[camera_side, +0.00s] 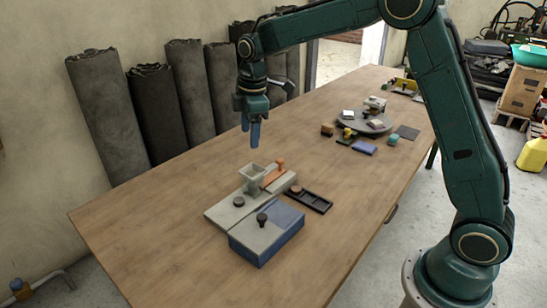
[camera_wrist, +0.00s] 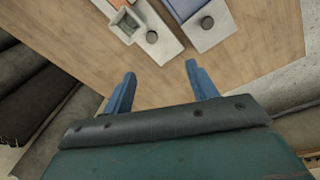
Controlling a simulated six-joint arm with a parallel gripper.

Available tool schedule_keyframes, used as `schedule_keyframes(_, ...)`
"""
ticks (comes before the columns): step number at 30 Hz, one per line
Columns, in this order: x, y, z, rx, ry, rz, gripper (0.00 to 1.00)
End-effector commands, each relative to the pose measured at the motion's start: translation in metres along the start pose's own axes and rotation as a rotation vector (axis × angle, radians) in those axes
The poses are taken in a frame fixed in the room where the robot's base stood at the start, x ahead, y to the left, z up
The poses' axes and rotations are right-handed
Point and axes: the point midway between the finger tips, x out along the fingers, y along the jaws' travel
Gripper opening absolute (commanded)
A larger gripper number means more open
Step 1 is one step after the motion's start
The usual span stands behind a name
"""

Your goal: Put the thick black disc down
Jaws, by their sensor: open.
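A thick black disc (camera_side: 239,201) lies on the flat grey plate (camera_side: 222,213), near the square grey hopper (camera_side: 252,177). In the wrist view the disc (camera_wrist: 152,37) sits near the end of the plate, beyond the fingertips. A second black round piece, a knob (camera_side: 262,218), stands on the grey part of a blue and grey box (camera_side: 268,238); it also shows in the wrist view (camera_wrist: 207,22). My gripper (camera_side: 251,134) is open and empty, in the air above the table and behind the hopper. Its two blue fingers stand apart in the wrist view (camera_wrist: 160,71).
An orange piece (camera_side: 279,168) stands by the hopper, and a black tray (camera_side: 309,200) lies to its right. A round grey turntable (camera_side: 357,124) with small blocks is farther back. Dark sheet rolls (camera_side: 104,112) lean on the wall. The table's left front is clear.

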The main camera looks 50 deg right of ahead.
Motion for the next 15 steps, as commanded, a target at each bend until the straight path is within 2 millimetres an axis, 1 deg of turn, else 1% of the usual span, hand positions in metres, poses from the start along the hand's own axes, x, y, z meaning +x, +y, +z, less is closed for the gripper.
schedule_keyframes(1, 0.014, 0.007, -0.004, -0.031, -0.007, -0.014, 0.58)
schedule_keyframes(9, 0.077, 0.035, -0.019, -0.203, -0.029, -0.070, 0.58)
schedule_keyframes(12, 0.097, 0.041, -0.022, -0.253, -0.034, -0.087, 0.58)
schedule_keyframes(15, 0.112, 0.045, -0.024, -0.290, -0.037, -0.099, 0.58)
